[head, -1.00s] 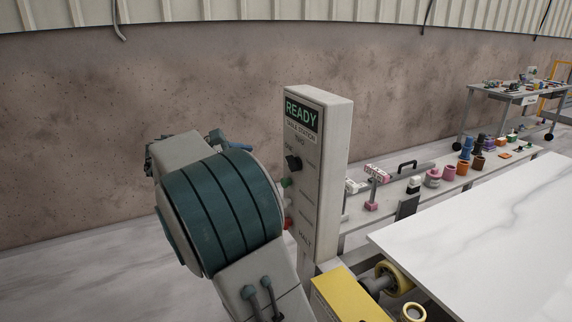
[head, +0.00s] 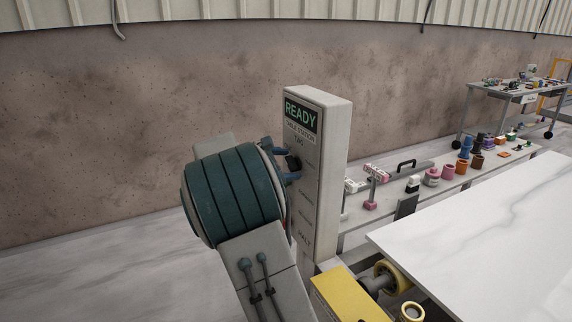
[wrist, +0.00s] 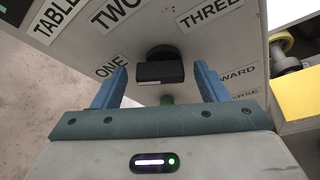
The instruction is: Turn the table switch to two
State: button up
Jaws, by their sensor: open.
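The table switch is a black rotary knob (wrist: 160,72) on the front of the grey control post (head: 326,150). In the wrist view the labels ONE, TWO and THREE are set around it, with TWO above and to its left. The knob's grip bar lies roughly level across the picture; which label it points at is unclear. My gripper (wrist: 160,78) is open, with one blue finger to each side of the knob and a gap on both sides. In the head view the fingertips (head: 288,164) are at the post's face, beside the dark knob.
The post's sign (head: 301,114) reads READY. A yellow block (head: 345,295) and roller are at the post's foot. A white slab table (head: 480,230) and a shelf of small objects lie to the right.

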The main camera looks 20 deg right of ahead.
jog(key=c, duration=1)
jog(key=shift+f+b, duration=0.15)
jog(key=shift+b, duration=0.4)
jog(key=m+t+b, duration=0.1)
jog(key=m+b, duration=0.1)
jog(key=b, duration=0.5)
jog(key=m+t+h+b, duration=0.1)
jog(key=m+b, duration=0.2)
jog(key=b, duration=0.5)
jog(key=m+t+h+b, duration=0.1)
jog(key=m+b, duration=0.2)
jog(key=b, duration=0.4)
jog(key=shift+s+f+t+b, duration=0.3)
jog(key=shift+f+b, duration=0.05)
jog(key=shift+r+m+b, duration=0.15)
jog(key=shift+m+b, duration=0.35)
jog(key=shift+b, duration=0.55)
jog(key=shift+r+m+h+b, duration=0.15)
jog(key=shift+m+h+b, duration=0.15)
jog(key=shift+b, duration=0.1)
